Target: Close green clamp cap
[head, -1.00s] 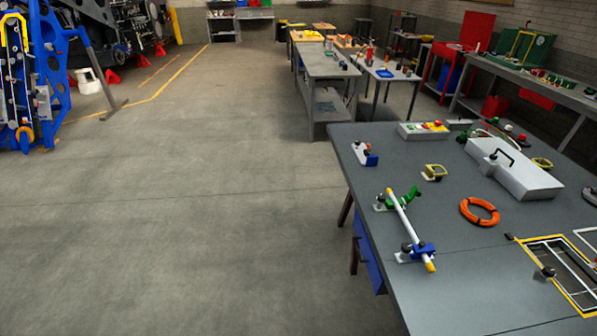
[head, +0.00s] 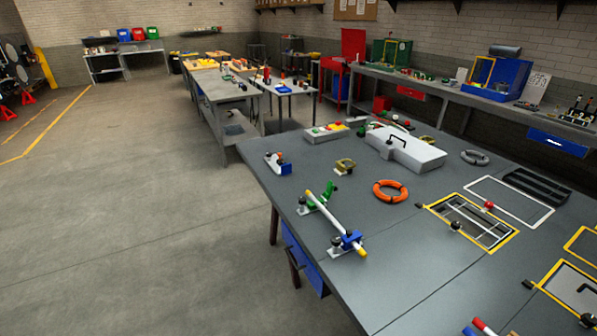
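A green clamp (head: 327,192) stands on a light base near the left edge of the grey workbench (head: 300,275). A white rod (head: 328,214) with yellow ends passes through or beside it and runs to a blue clamp (head: 350,240) nearer the front. A green part of the green clamp stands up beside the rod; at this size I cannot tell for sure whether its cap is open. Neither of my grippers is in the head view.
Another small blue-and-white clamp (head: 278,163), an orange cable coil (head: 390,191), a white box with a black handle (head: 405,150) and a yellow frame (head: 470,220) lie on the bench. Open floor (head: 120,240) spreads to the left.

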